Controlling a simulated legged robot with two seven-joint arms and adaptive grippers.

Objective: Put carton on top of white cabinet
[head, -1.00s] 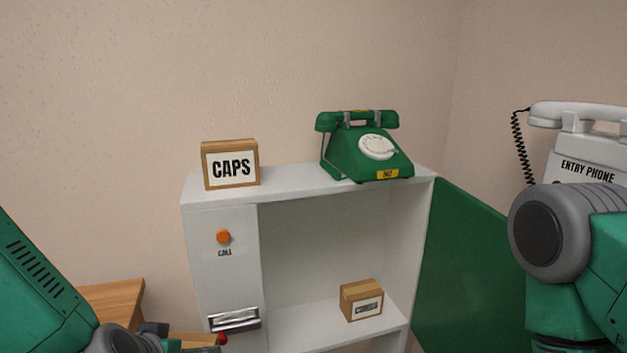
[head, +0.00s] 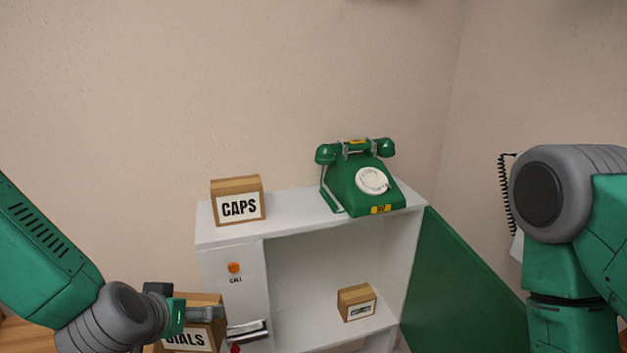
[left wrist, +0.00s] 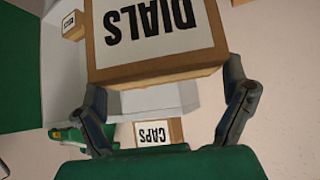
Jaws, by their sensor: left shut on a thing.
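My left gripper (head: 190,312) is shut on a brown carton (head: 186,339) with a white DIALS label, at the lower left, in front of the white cabinet's left side. In the left wrist view the same carton (left wrist: 150,70) sits between the two fingers, its label upside down in the picture. The white cabinet (head: 290,207) stands in the middle, and its top carries a CAPS carton (head: 238,207) at the left and a green dial phone (head: 360,185) at the right. My right arm shows at the right; its gripper is out of view.
Bare cabinet top lies between the CAPS carton and the phone. A small carton (head: 356,304) sits on the open shelf below. The cabinet front has an orange button (head: 234,267) and a slot. A green panel (head: 450,280) stands right of the cabinet.

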